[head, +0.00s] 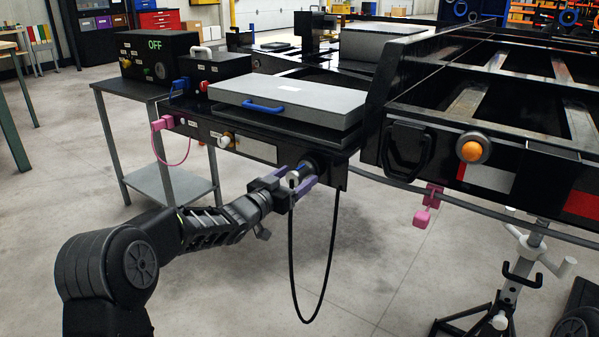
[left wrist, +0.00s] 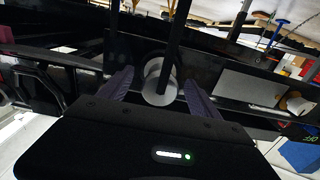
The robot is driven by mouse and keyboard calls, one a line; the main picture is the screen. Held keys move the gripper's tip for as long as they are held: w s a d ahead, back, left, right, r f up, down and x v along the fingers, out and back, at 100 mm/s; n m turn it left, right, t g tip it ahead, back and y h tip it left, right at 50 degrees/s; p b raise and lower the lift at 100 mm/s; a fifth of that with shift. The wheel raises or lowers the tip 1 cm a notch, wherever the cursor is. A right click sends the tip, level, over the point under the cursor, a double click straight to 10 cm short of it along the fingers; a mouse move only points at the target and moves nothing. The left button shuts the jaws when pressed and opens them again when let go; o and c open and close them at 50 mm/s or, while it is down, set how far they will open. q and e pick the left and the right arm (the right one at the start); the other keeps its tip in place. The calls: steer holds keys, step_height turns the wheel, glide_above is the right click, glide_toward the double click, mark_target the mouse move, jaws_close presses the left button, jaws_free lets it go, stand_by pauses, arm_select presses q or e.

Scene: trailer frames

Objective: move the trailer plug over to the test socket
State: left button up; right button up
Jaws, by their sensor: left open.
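My left gripper (head: 298,187), with purple fingers, is open at the end of the black panel. A pale grey cylinder, apparently the trailer plug (head: 293,178), lies between the fingers, in front of a round black socket (head: 318,160). In the left wrist view the plug (left wrist: 158,82) shows between the two spread fingers (left wrist: 160,88), with a dark cable crossing in front. A black cable (head: 291,262) hangs in a loop below. A white fitting with an orange part (head: 229,140) is further left on the panel; whether it is the test socket I cannot tell.
A black box marked OFF (head: 157,52) stands on a grey cart (head: 120,85) at the left. A grey case (head: 285,100) with a blue handle lies above the panel. The trailer frame (head: 470,130) fills the right.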

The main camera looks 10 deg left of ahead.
mark_target(292, 180)
arm_select(q)
steer(key=shift+x, duration=1.15)
steer(key=shift+p, duration=0.4)
steer(key=shift+c, duration=0.5)
jaws_close()
stand_by(0.4)
steer(key=shift+s+a, duration=0.1)
steer(key=shift+b+v, duration=0.4)
steer(key=shift+v, duration=2.5)
